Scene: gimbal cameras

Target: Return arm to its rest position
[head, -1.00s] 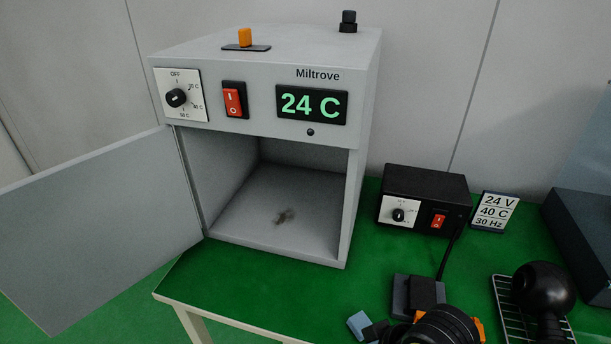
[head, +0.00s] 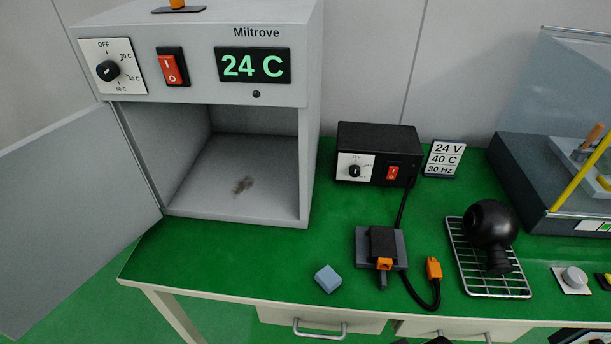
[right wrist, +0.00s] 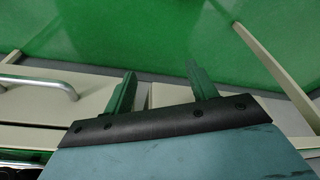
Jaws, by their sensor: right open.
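My right gripper (right wrist: 157,88) shows in the right wrist view with its two fingers apart and nothing between them. It faces the front edge of the green-topped bench and the drawer fronts. In the head view only dark pieces at the bottom edge show, and I cannot tell which part of my arm they are. My left gripper is in neither view.
A grey oven (head: 268,104) stands at left, its door (head: 75,205) swung open. A black power box (head: 377,140), a dark block with a grey base (head: 385,247), a blue block (head: 328,279) and a wire rack (head: 468,262) bearing a black round object (head: 490,225) are on the bench (head: 240,255).

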